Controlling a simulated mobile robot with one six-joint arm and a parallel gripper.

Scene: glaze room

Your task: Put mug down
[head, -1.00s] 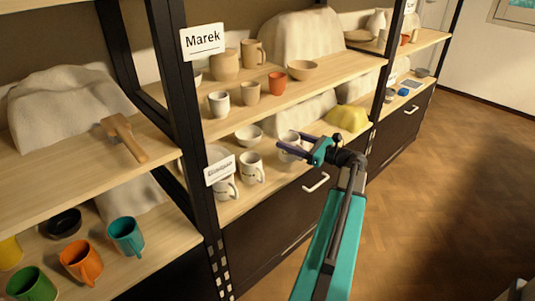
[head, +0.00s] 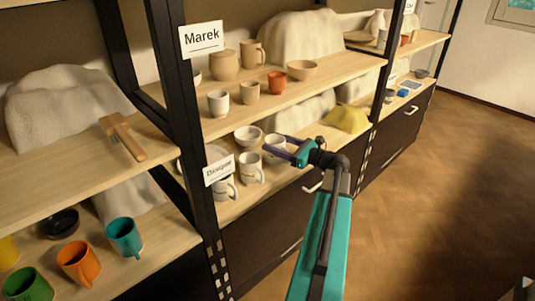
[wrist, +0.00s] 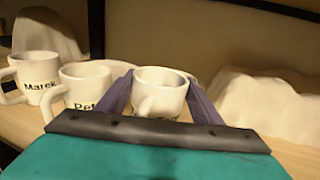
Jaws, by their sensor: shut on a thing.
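A white mug (head: 273,155) is between the fingers of my gripper (head: 280,143), over the lower shelf (head: 292,172) of the middle rack. In the wrist view the mug (wrist: 160,88) stands upright between the two purple fingers (wrist: 160,100), its handle toward me. Its lettering is mostly hidden. I cannot tell whether its base touches the shelf. To its left stand a white mug reading "Pet…" (wrist: 84,88), partly hidden, and a white mug reading "Marek" (wrist: 38,82).
A white bowl (head: 248,137) stands behind the held mug. The upper shelf (head: 300,91) with cups overhangs the back. A black post (head: 182,120) and small sign (head: 219,170) stand left.

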